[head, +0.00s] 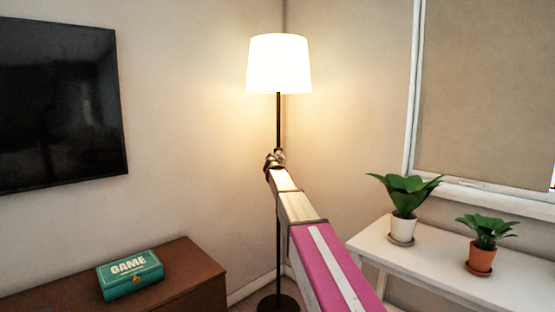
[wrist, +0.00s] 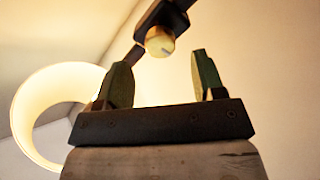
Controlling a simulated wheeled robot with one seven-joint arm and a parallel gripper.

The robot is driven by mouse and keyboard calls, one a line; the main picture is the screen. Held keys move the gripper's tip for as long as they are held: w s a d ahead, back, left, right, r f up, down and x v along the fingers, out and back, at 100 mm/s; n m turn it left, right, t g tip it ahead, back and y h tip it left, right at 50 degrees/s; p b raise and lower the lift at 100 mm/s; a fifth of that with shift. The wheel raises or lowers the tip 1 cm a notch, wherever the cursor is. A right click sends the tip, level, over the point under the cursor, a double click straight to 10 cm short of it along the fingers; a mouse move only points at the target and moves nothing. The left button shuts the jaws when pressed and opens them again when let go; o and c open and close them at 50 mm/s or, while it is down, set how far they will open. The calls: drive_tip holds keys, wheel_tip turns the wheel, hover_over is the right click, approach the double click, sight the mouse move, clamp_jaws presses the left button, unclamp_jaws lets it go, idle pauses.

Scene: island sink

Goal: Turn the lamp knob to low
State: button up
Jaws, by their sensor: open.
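The floor lamp (head: 279,64) stands lit in the corner in the head view, with a white shade on a thin dark pole. Its glowing shade also shows at the left of the wrist view (wrist: 30,105). The lamp knob (wrist: 160,42) is a pale round knob on a dark box on the pole, at the top middle of the wrist view. My gripper (wrist: 158,75) is open and empty, its two fingers pointing toward the knob, which shows beyond and between the fingertips. I see no contact. In the head view my gripper (head: 274,160) is at the pole below the shade, and the knob cannot be made out.
A brown cabinet (head: 195,271) with a teal game box (head: 130,274) stands at the lower left. A white table (head: 450,268) with two potted plants (head: 404,205) stands at the right. A dark TV (head: 62,100) hangs on the left wall.

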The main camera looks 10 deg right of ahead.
drive_tip(key=v, duration=0.5)
drive_tip(key=shift+s+a, duration=0.1)
drive_tip(key=shift+s, duration=0.25)
drive_tip(key=s+d+f+m+g, duration=0.25)
drive_tip(key=s+f, duration=0.35)
drive_tip(key=f, duration=0.3)
drive_tip(key=s+d+f+m+g, duration=0.1)
drive_tip(key=s+d+f+g, duration=0.15)
drive_tip(key=s+f, duration=0.6)
drive_tip(key=s+d+f+m+g, duration=0.15)
drive_tip(key=s+f+g, duration=0.25)
drive_tip(key=f, duration=0.7)
drive_tip(key=s+a+f+g+y, duration=0.1)
drive_tip(key=s+f+g, duration=0.1)
drive_tip(key=s+f, duration=0.3)
drive_tip(key=s+a+f+m+g+y, duration=0.1)
drive_tip(key=s+f, duration=0.5)
drive_tip(key=s, duration=0.7)
drive_tip(key=s+a+f+m+g+y, duration=0.1)
drive_tip(key=s+f+g, duration=0.4)
drive_tip(key=s, duration=0.5)
drive_tip(key=shift+a+f+y, duration=0.5)
drive_tip(key=shift+f+y, duration=0.2)
drive_tip(key=shift+f, duration=0.05)
